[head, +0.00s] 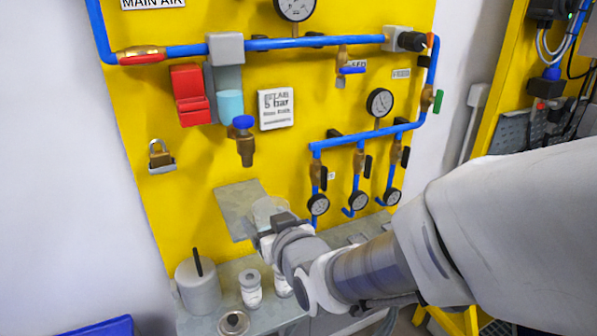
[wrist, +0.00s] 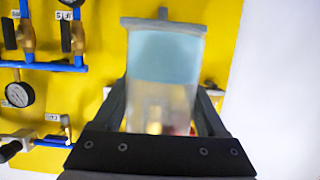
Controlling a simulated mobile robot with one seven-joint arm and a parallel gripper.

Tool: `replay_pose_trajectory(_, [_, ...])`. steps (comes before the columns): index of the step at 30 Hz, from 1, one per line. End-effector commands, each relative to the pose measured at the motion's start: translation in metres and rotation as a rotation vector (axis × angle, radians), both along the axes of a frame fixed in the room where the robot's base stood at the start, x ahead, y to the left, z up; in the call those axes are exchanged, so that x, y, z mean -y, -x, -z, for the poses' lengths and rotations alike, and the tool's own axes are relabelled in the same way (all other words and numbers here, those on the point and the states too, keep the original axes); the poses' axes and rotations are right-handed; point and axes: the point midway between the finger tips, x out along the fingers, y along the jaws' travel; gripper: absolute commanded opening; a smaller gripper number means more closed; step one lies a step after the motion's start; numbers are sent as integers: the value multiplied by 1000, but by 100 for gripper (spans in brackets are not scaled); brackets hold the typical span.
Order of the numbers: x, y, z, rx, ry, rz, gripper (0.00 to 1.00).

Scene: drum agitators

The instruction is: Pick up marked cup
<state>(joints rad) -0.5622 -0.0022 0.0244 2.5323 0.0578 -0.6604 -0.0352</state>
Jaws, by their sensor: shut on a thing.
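My gripper (head: 266,222) is shut on a translucent cup (head: 270,207), held in front of the yellow panel above the grey bench. In the wrist view the dark fingers (wrist: 162,110) lie on both sides of the cup (wrist: 165,60). The cup has a pale blue band and a clearer part nearer my gripper, through which yellow and some red show. A grey edge with a small knob shows at its far end. I cannot make out a mark on it. In the head view my gripper hides part of the cup.
Blue pipes with gauges (head: 318,205) are to the right. A brass valve (head: 245,148) hangs above.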

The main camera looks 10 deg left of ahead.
Motion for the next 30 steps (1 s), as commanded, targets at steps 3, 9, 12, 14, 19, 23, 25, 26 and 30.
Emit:
replay_pose_trajectory(3, [3, 4, 3, 4, -3, 0, 14])
replay_pose_trajectory(9, [7, 12, 3, 4, -3, 0, 14])
replay_pose_trajectory(12, [10, 16, 4, 4, -3, 0, 14])
replay_pose_trajectory(14, [12, 19, 4, 3, -3, 0, 14])
replay_pose_trajectory(19, [16, 27, 2, 3, -3, 0, 14])
replay_pose_trajectory(23, [20, 32, 1, 2, -2, 0, 14])
replay_pose_trajectory(25, [21, 34, 1, 1, -2, 0, 14])
replay_pose_trajectory(26, [22, 35, 1, 2, -2, 0, 14])
replay_pose_trajectory(30, [24, 39, 1, 0, -1, 0, 14])
